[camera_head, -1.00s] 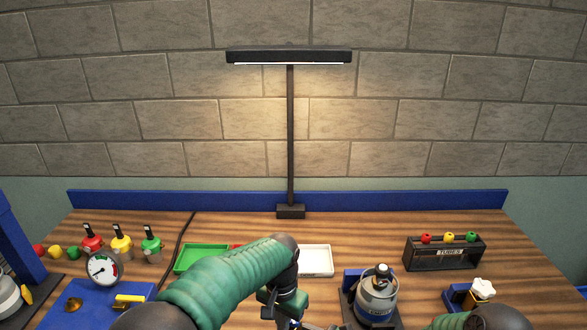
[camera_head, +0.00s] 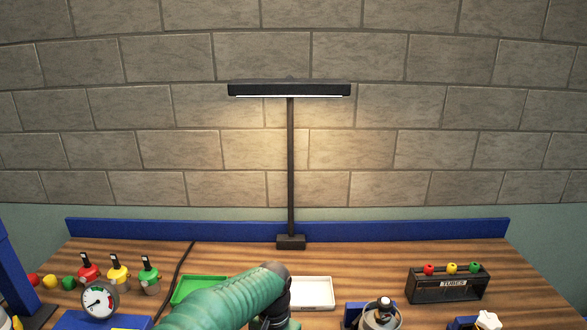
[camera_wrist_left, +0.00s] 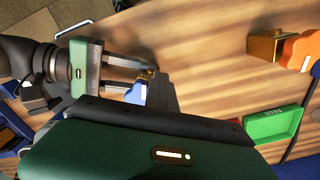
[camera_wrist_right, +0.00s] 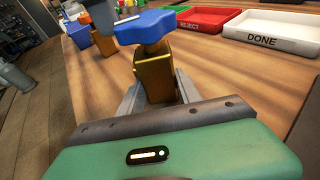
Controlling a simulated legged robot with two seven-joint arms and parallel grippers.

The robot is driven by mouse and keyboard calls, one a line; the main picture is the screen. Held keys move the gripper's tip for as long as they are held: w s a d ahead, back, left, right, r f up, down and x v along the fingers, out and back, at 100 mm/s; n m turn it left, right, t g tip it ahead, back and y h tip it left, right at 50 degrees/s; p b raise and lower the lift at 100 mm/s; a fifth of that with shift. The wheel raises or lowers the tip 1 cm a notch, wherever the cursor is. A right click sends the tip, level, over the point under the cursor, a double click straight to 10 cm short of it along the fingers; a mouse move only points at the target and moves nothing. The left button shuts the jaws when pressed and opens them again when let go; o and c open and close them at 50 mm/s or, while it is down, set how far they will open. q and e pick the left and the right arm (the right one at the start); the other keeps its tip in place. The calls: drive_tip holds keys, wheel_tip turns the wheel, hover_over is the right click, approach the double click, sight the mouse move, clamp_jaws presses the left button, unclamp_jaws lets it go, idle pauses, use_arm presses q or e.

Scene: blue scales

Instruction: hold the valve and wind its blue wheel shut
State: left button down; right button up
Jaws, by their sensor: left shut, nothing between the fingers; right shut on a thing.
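The valve has a brass body (camera_wrist_right: 154,78) and a lobed blue wheel (camera_wrist_right: 150,26) on top in the right wrist view. My right gripper (camera_wrist_right: 157,88) is shut on the brass body, one finger on each side. In the head view, both grippers and the valve are out of sight below the frame.
A white DONE tray (camera_wrist_right: 270,40), a red REJECT tray (camera_wrist_right: 206,27) and a green tray (camera_wrist_left: 275,125) stand on the bench. A brass valve with an orange wheel (camera_wrist_left: 300,48) is to the right in the left wrist view. A TUBES rack (camera_head: 448,286) and a gauge (camera_head: 99,301) stand further off.

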drive_tip(key=shift+s+a, duration=0.1)
drive_tip(key=shift+a, duration=0.05)
use_arm(q)
wheel_tip(320, 180, up, 6)
drive_tip(key=shift+s+a, duration=0.25)
drive_tip(key=shift+a, duration=0.05)
idle(0.3)
wheel_tip(320, 180, down, 6)
drive_tip(key=s+d, duration=0.1)
drive_tip(key=d, duration=0.1)
drive_tip(key=shift+d, duration=0.15)
idle(0.4)
